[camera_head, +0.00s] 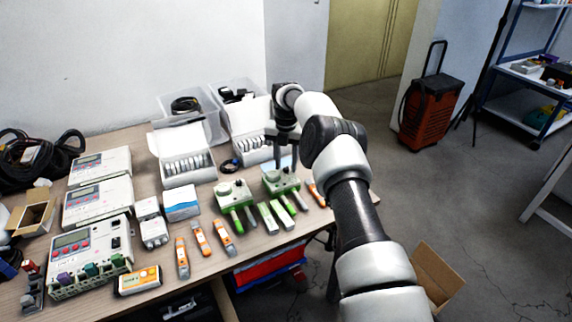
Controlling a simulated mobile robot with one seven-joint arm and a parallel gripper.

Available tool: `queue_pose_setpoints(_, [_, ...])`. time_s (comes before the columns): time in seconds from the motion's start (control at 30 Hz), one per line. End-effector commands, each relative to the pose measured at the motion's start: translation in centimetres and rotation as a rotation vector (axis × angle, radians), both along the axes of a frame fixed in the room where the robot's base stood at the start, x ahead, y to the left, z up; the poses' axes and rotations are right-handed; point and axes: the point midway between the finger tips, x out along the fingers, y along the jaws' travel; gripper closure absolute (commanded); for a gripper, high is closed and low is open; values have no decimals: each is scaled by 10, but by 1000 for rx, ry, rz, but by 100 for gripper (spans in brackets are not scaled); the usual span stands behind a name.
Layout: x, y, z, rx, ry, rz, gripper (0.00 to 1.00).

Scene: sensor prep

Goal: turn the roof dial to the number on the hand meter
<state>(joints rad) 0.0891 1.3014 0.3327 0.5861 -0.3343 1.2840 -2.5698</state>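An orange-yellow hand meter (138,281) with a small display lies at the front left of the table; its number is too small to read. Two grey-and-green devices stand near the table's right side. The left device (235,191) has a round knob on its top. The right device (279,180) is under my gripper (284,163), which points down and partly hides its top. I cannot tell whether the fingers touch a dial there, or whether they are open or shut. The roof dial cannot be identified for certain.
White instruments (97,202) with displays fill the table's left side. Open boxes (187,168) of white parts stand behind. Several orange-and-white hand tools (182,258) and green-tipped pieces (268,217) lie in front, close to the devices. A cardboard box (437,280) is on the floor at right.

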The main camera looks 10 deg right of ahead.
Motion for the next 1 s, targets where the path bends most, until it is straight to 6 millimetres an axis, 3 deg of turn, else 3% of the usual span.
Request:
queue_pose_setpoints(0.27, [0,0,-2,0,0,0,64])
queue_pose_setpoints(0.4, [0,0,-2,0,0,0,88])
queue_pose_setpoints(0.5, [0,0,-1,0,0,0,100])
queue_pose_setpoints(1.0, [0,0,-1,-1,0,-131,100])
